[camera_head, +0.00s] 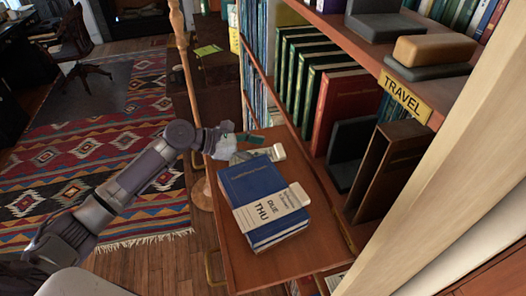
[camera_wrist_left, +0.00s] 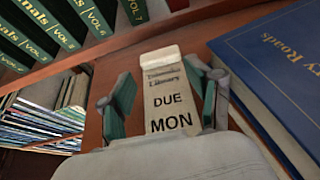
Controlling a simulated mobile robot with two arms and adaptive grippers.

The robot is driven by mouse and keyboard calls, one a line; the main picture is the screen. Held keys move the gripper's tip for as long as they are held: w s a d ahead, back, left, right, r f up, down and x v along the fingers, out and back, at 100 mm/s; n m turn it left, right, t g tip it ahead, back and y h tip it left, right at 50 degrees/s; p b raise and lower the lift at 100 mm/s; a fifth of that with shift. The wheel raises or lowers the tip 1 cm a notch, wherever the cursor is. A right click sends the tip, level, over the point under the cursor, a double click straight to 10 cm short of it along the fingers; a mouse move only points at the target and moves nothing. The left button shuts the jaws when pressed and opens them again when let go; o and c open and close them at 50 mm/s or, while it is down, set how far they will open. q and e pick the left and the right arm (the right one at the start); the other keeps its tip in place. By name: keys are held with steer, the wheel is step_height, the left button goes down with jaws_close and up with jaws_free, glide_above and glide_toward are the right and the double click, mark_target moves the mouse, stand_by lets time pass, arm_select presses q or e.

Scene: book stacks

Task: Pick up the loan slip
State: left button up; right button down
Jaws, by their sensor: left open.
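A white loan slip (camera_wrist_left: 168,105) printed "DUE MON" lies on the brown wooden shelf ledge; its pale thick end also shows in the head view (camera_head: 279,151). My left gripper (camera_wrist_left: 160,88) is open, with one green-padded finger on each side of this slip. In the head view the left gripper (camera_head: 243,146) is just behind the blue book. The near end of the slip is hidden by the gripper body. Another slip (camera_head: 268,211), printed "DUE THU", lies across the blue books. My right gripper is not in view.
A stack of blue books (camera_head: 255,185) lies on the ledge (camera_head: 290,262), close beside the open gripper. Green volumes (camera_head: 300,75) and a red book (camera_head: 345,105) stand on the shelf behind. A "TRAVEL" label (camera_head: 405,97) marks the shelf above.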

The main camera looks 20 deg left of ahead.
mark_target(276, 151)
arm_select(q)
steer(key=shift+x, duration=1.55)
steer(key=shift+s+a+r, duration=0.1)
steer(key=c, duration=0.4)
